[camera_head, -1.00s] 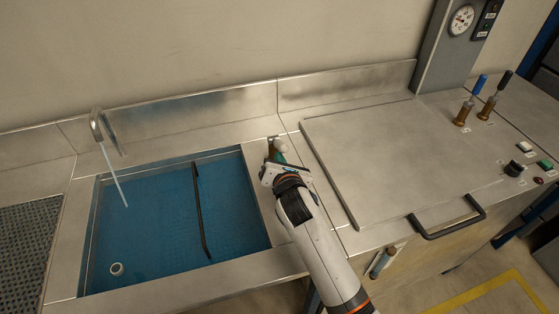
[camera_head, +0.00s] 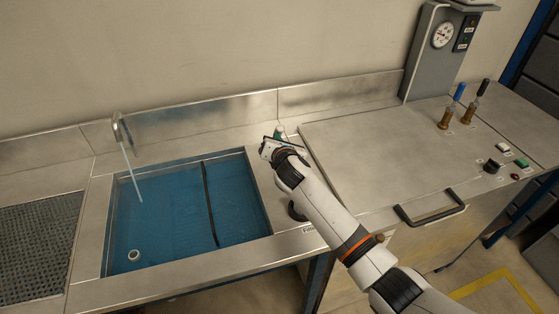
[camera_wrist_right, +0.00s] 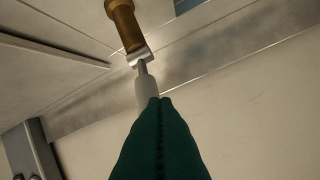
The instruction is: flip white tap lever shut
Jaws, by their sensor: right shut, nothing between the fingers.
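The tap with the white lever shows in the wrist view as a brass body (camera_wrist_right: 125,25) with a metal stem and a white lever (camera_wrist_right: 147,88). My right gripper (camera_wrist_right: 160,102) has its green fingers shut together and empty. The fingertips overlap the lever's end in this view; I cannot tell whether they touch. In the head view my right gripper (camera_head: 279,133) is behind the sink's right rear corner, and hides most of the tap. A thin pale water stream (camera_head: 132,172) hangs from the spout (camera_head: 117,128) into the sink. My left gripper is not in view.
The blue sink (camera_head: 165,215) has a dark bar across it. To the right are a flat metal lid with a black handle (camera_head: 432,216), a blue-levered tap (camera_head: 447,112), a black-levered tap (camera_head: 472,105) and several buttons. A gauge (camera_head: 443,34) stands at the back.

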